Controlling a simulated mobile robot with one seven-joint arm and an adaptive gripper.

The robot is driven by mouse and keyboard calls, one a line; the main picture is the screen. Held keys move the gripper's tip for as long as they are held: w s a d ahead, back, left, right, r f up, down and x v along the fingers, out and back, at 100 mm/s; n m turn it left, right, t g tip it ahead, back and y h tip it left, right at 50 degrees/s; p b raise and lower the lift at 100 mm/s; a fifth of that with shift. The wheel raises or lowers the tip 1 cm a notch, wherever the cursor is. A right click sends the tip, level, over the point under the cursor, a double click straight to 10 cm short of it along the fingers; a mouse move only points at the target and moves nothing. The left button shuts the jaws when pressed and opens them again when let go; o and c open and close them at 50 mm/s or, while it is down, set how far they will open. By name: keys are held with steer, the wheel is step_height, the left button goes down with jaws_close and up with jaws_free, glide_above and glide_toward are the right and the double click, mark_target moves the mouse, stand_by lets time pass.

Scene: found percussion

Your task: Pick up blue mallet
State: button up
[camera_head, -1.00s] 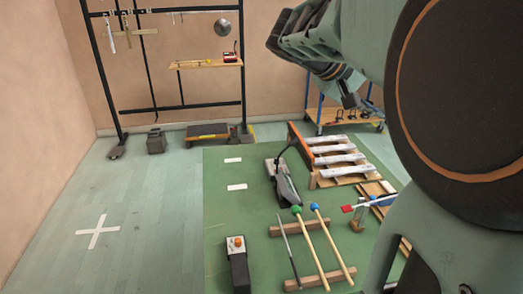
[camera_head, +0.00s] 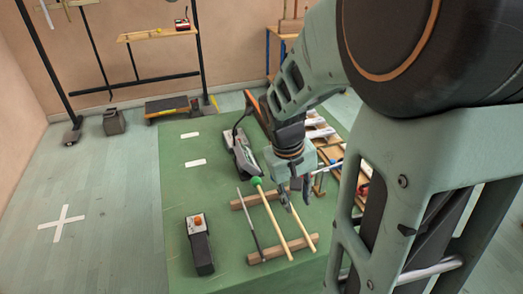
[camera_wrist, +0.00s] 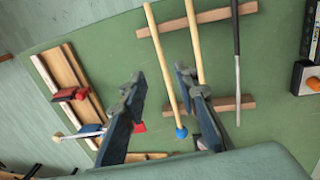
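The blue mallet has a blue head (camera_wrist: 181,133) and a pale wooden handle. Its handle shows in the wrist view between the fingers of my gripper (camera_wrist: 160,80), which are open and apart, touching nothing I can make out. In the head view my gripper (camera_head: 296,198) hangs over the mallets and hides the blue head; the lower part of the blue mallet's handle (camera_head: 303,229) shows. The green-headed mallet (camera_head: 257,182) lies just left of it in the head view. In the wrist view the right finger partly covers the green mallet's handle (camera_wrist: 194,42).
Two wooden bars (camera_head: 269,253) support the mallets and a thin dark rod (camera_head: 248,220). A black box with an orange button (camera_head: 200,250) stands left. A dark pedal-like object (camera_head: 239,152) lies behind. Red and blue pieces on a wooden frame (camera_wrist: 58,72) lie to one side.

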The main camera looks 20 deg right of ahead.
glide_above(299, 222)
steer(key=a, duration=0.1)
step_height(299, 222, down, 4)
steer(key=shift+d+f+b, duration=0.2)
steer(key=shift+f+b, duration=0.25)
steer(key=shift+f, duration=1.1)
steer(key=shift+d+f+b, duration=0.2)
steer(key=shift+f+b, duration=0.2)
steer(key=shift+f, duration=1.1)
jaws_close()
